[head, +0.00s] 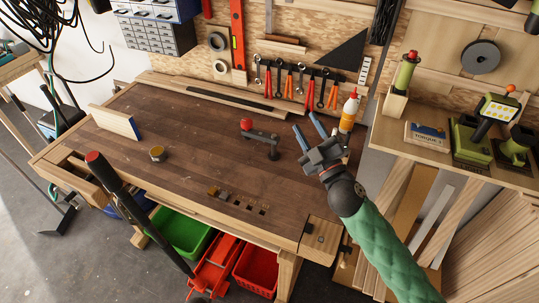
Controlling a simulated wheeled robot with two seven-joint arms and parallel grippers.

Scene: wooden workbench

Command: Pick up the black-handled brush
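I cannot make out a clear black-handled brush on the workbench (190,150). A long black handle with a red end (125,195) slants up in front of the bench's left side; its lower end runs down past the bench edge, and I cannot tell what tool it belongs to. My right gripper (305,121) is over the right part of the bench, its two bluish fingers apart and nothing visible between them. It is far to the right of the black handle. My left gripper is not in view.
Green (186,234) and red (257,269) bins are below. The bench's middle is mostly clear.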

